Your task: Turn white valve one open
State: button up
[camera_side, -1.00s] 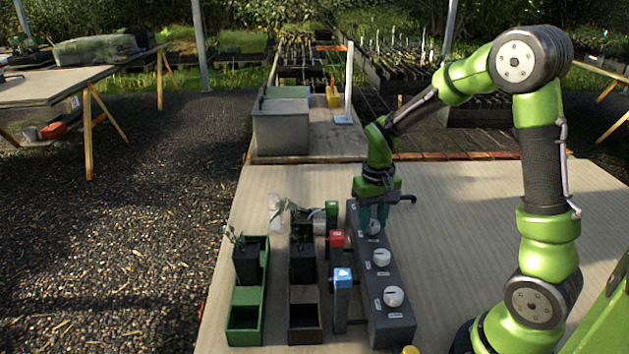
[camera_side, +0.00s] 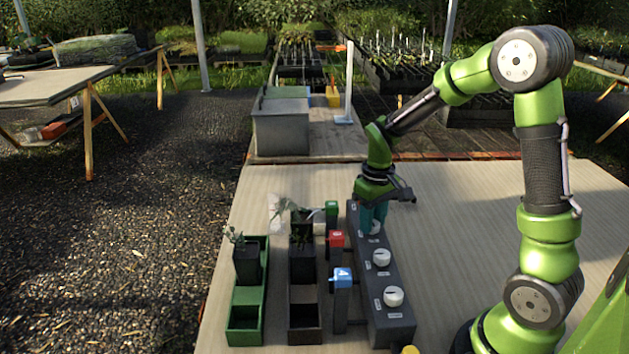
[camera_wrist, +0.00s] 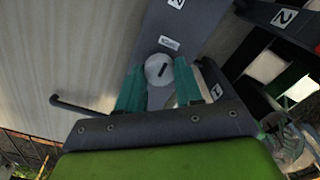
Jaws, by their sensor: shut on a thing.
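White valve one (camera_wrist: 158,70) is a round white knob with a dark slot. It sits at the far end of the dark grey valve box (camera_side: 390,328). In the side view only a sliver of it (camera_side: 375,228) shows below the fingers. My gripper (camera_side: 373,217) points down over it, and its teal fingers are shut on the knob, one on each side in the wrist view (camera_wrist: 167,85). A small white label (camera_wrist: 168,43), too small to read surely, lies beyond the knob.
Two more white valves, the middle one (camera_side: 381,258) and the near one (camera_side: 393,296), sit on the same box. Potted plants stand in troughs farther left. The tabletop to the right is clear.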

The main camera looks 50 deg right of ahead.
jog(key=o, duration=1)
jog(key=shift+o, duration=0.2)
jog(key=shift+r, duration=0.1)
notch_tip(320, 180, up, 17)
jog(key=s+a+f+m+t+y, duration=0.1)
jog(key=s+a+m+t+y, duration=0.1)
jog(key=s+a+t, duration=0.5)
jog(key=s+a, duration=0.3)
jog(key=a, duration=0.3)
jog(key=shift+s, duration=0.4)
